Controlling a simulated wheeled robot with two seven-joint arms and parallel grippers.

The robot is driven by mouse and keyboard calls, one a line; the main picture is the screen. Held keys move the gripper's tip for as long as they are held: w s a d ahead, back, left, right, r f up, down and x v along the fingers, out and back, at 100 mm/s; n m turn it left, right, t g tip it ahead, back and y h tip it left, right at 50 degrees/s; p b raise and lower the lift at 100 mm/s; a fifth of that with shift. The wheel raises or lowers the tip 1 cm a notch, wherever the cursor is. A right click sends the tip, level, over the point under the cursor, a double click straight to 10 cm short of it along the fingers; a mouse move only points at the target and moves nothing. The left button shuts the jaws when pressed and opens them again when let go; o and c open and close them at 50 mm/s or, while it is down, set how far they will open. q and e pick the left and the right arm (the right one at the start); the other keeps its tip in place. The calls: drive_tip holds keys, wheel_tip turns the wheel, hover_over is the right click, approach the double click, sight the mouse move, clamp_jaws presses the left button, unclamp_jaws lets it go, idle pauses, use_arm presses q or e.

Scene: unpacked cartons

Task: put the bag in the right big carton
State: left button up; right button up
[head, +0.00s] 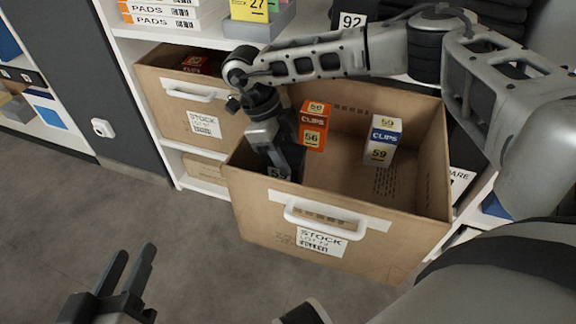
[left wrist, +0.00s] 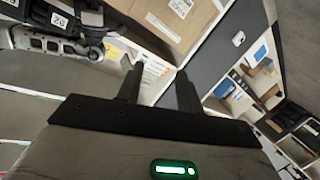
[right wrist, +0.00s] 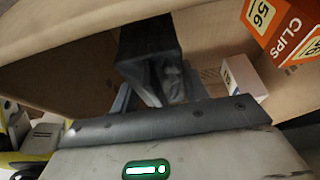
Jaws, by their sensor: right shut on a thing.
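The black bag (head: 290,160), with a small numbered label partly visible at its bottom, is inside the right big carton (head: 270,228) at its left end. My right gripper (head: 270,143) reaches down over the carton's left side and is shut on the bag. In the right wrist view the dark bag (right wrist: 150,45) is between the fingers, against brown cardboard. Whether the bag touches the carton's floor I cannot tell. My left gripper (head: 127,272) is open and empty over the floor, left of the carton; its parted fingers show in the left wrist view (left wrist: 158,88).
An orange clips box (head: 313,126) and a blue-and-white clips box (head: 382,142) stand inside the right carton. Another stock carton (head: 178,98) is on the shelf at left. Shelf boards and boxes stand above. Grey floor (head: 100,205) is clear at lower left.

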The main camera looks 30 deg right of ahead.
wheel_tip(320, 180, down, 4)
drive_tip(key=shift+f+b, duration=0.2)
drive_tip(key=shift+b, duration=0.55)
drive_tip(key=o, duration=1)
drive_tip(key=shift+f, duration=0.1)
use_arm(q)
drive_tip(key=shift+w+d+r+n+h, duration=0.1)
drive_tip(key=shift+d+r+n+h, duration=0.15)
drive_tip(key=shift+r, duration=0.2)
use_arm(e)
drive_tip(key=shift+o, duration=0.2)
use_arm(q)
drive_tip(key=a+f+m+y+p, duration=0.1)
drive_tip(key=p, duration=0.2)
drive_tip(key=shift+s+f, duration=0.2)
use_arm(e)
drive_tip(key=v, duration=1.2)
drive_tip(key=shift+s, duration=0.1)
drive_tip(key=shift+r, duration=0.25)
